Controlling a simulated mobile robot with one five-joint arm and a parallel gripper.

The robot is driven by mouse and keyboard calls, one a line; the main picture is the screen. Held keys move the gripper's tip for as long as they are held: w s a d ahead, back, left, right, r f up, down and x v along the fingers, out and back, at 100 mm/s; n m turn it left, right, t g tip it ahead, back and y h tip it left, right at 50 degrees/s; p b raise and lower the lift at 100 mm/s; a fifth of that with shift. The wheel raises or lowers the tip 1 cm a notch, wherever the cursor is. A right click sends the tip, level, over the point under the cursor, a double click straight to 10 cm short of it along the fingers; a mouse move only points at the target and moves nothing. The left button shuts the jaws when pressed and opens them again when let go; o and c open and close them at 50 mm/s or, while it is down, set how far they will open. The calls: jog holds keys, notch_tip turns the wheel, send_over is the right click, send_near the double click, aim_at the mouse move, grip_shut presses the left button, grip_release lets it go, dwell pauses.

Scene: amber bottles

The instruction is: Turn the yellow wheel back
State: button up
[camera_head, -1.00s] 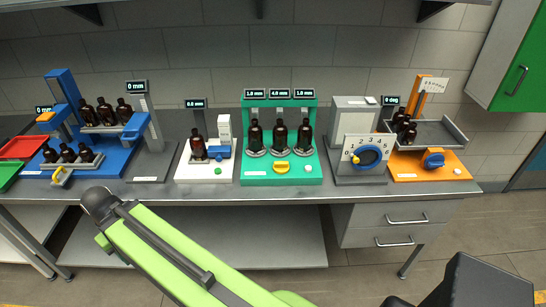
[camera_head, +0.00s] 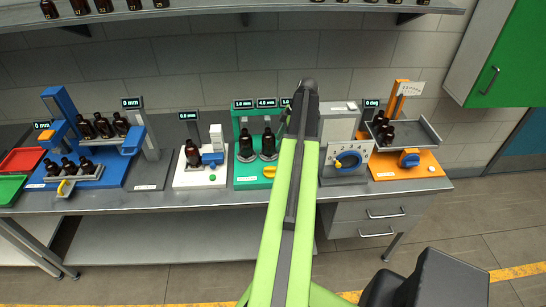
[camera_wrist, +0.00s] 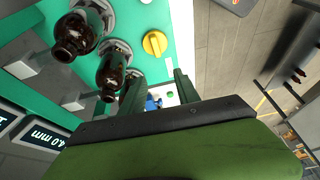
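The yellow wheel (camera_head: 270,171) is a knob on the front of the green station (camera_head: 246,183), below its amber bottles. In the wrist view the yellow wheel (camera_wrist: 155,43) shows whole, with a raised bar across it. My gripper (camera_wrist: 160,78) is open, its two dark fingers apart with nothing between them. It is apart from the wheel. In the head view my gripper (camera_head: 304,92) is high at the right side of the green station, by the displays. My arm hides the right part of that station and its third bottle.
Amber bottles (camera_head: 246,146) stand close by in the green station. Left of it is a white station (camera_head: 190,180). Right are a grey dial station (camera_head: 345,178) and an orange station (camera_head: 405,168). A shelf (camera_head: 220,15) with bottles hangs above.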

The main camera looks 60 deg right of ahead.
aim_at(270, 168)
jog(key=b+x, duration=0.5)
jog(key=s+d+b+x, duration=0.1)
jog(key=b+x, duration=0.4)
jog(key=b, duration=0.1)
jog(key=f+b+x, duration=0.1)
jog(key=b+x, duration=0.4)
jog(key=x, duration=0.1)
jog(key=shift+s+d, duration=0.2)
jog(key=shift+d, duration=0.2)
jog(key=shift+r, duration=0.15)
jog(key=shift+c, duration=0.2)
grip_shut()
